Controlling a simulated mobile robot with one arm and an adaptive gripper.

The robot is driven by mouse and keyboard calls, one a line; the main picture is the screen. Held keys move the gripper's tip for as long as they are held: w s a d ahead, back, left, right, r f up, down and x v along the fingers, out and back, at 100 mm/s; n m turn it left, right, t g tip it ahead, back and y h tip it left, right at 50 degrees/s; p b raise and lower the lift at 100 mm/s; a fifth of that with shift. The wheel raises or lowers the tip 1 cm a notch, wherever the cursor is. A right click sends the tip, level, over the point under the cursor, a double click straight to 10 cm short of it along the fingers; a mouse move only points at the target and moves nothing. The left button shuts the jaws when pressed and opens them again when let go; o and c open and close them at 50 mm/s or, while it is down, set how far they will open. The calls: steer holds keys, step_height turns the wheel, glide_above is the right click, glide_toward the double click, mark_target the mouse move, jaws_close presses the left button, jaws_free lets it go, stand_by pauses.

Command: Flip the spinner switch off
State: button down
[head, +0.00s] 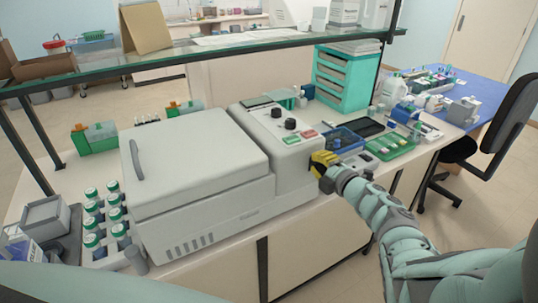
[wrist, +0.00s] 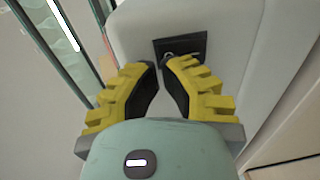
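The spinner (head: 195,175) is a large white-grey machine with a lidded box and a control block (head: 275,130) at its right. In the wrist view, a black switch plate (wrist: 192,45) with a small metallic switch (wrist: 168,56) is set in its pale wall. My gripper (head: 323,160) is at the right end of the control block. In the wrist view, my gripper's (wrist: 160,68) yellow fingers with black pads lean together, with a narrow gap between their tips just below the switch. Nothing shows between them. Contact and the switch's position cannot be told; the right finger partly covers the plate.
A green tray (head: 393,146) and a blue tray (head: 345,138) lie right of the control block. Capped bottles (head: 92,222) stand left of the spinner. A glass shelf (head: 220,52) spans above the back of the bench. The floor in front is clear.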

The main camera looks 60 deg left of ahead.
steer(key=d+b, duration=0.2)
steer(key=d, duration=1.1)
steer(key=shift+s+r, duration=0.15)
steer(key=shift+s, duration=0.25)
